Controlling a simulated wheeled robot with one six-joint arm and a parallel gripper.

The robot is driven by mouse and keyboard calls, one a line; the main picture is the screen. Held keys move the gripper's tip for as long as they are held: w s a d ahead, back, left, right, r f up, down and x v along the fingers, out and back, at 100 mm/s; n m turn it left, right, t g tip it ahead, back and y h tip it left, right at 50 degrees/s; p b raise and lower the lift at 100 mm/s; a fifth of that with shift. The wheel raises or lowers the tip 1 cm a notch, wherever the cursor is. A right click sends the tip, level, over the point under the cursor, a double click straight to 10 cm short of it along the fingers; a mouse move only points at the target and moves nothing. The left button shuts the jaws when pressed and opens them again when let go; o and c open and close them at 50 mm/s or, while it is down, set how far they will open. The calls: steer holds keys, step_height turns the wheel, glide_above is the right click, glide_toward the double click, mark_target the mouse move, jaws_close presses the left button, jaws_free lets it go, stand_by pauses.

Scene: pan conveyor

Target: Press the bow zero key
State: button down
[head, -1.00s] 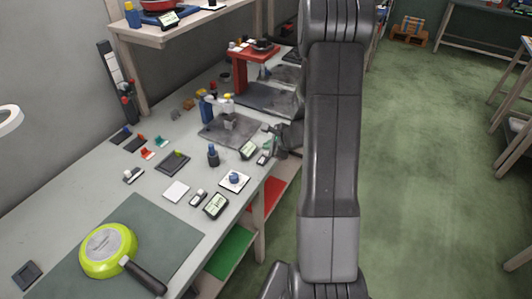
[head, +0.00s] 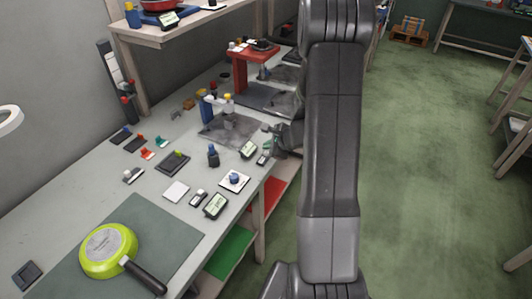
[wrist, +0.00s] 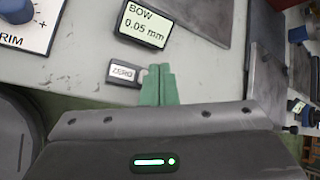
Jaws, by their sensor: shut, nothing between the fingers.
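The bow zero key is a small dark block with a light ZERO label (wrist: 122,73), seen in the wrist view just below the bow display. The bow display (wrist: 146,24) reads "BOW 0.05 mm"; it also shows in the head view (head: 248,150). My gripper (wrist: 158,73) is shut and empty, its green fingertips together at the right end of the zero key. I cannot tell whether the tips touch the key. In the head view my gripper (head: 275,130) is at the bench's right edge, partly hidden by my arm; the key (head: 263,158) is small there.
A blue TRIM knob (wrist: 20,10) on a white plate is at the wrist view's upper left. A grey metal plate (head: 225,128) with a gauge lies beyond the display. A lime pan (head: 108,250) lies upside down on a dark mat at the near end.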

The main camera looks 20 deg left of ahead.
steer(key=shift+f, duration=0.1)
steer(key=shift+f+b, duration=0.35)
steer(key=shift+b, duration=0.3)
steer(key=shift+f+b, duration=0.5)
steer(key=shift+b, duration=0.05)
stand_by(0.7)
steer(key=shift+r, duration=0.15)
steer(key=shift+r+p, duration=0.65)
steer(key=shift+r, duration=0.15)
step_height(320, 180, up, 5)
steer(key=p, duration=0.4)
steer(key=shift+s+d+f, duration=0.1)
stand_by(0.9)
